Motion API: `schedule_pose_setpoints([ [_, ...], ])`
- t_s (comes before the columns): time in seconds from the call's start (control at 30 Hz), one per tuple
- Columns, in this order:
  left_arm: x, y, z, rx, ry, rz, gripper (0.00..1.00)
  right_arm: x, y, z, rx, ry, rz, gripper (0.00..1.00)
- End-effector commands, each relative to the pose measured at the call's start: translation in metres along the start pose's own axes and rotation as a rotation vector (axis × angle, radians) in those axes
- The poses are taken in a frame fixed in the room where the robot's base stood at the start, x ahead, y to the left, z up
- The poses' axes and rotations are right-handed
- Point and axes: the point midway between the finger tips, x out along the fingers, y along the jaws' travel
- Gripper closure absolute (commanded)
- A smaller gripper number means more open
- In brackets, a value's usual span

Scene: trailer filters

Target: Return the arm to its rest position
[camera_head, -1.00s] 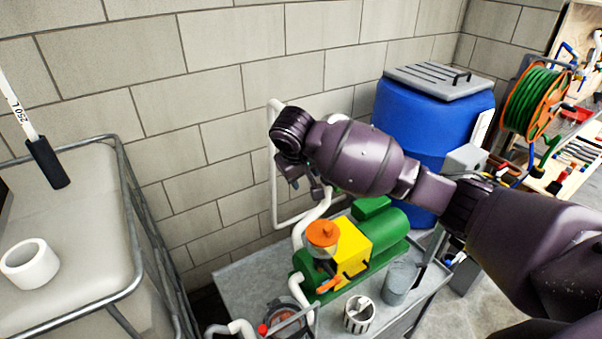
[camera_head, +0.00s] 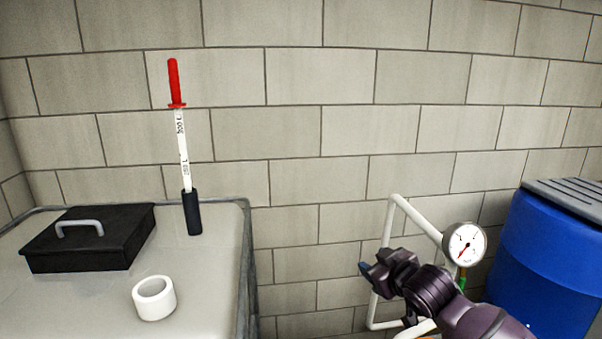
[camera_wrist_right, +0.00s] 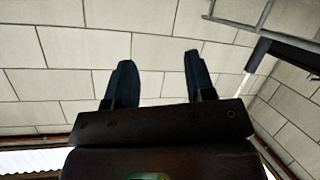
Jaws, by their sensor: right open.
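My right gripper (camera_head: 372,272) is at the lower right of the head view, in front of the block wall and left of a pressure gauge. The right wrist view shows its two dark fingers (camera_wrist_right: 158,80) spread apart with only wall between them, so it is open and empty. My right arm comes in from the bottom right edge. My left gripper is in none of the views.
A pale tank top (camera_head: 90,295) at left bears a black box (camera_head: 95,250), a white ring (camera_head: 154,298) and a red-topped level stick (camera_head: 183,150). The gauge (camera_head: 464,244) and white pipe (camera_head: 420,220) are close to my right gripper. A blue barrel (camera_head: 545,270) stands at right.

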Motion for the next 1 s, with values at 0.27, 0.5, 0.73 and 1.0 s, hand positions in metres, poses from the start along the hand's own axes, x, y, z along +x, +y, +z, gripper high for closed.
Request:
schedule_pose_setpoints([
  [0.27,0.003,0.0,0.002,0.0,0.003,0.0,1.0,-0.035,-0.028,0.074,0.057,0.139,0.058,0.5],
  [0.5,0.005,0.001,0.004,0.0,0.004,0.0,1.0,-0.079,-0.046,0.152,0.133,0.131,0.14,0.5],
  [0.73,0.008,0.001,0.006,0.001,0.006,0.001,1.0,-0.132,-0.07,0.241,0.239,0.008,0.215,0.5],
  [1.0,0.01,0.002,0.007,0.001,0.01,0.001,1.0,-0.201,-0.113,0.336,0.364,-0.192,0.261,0.5],
])
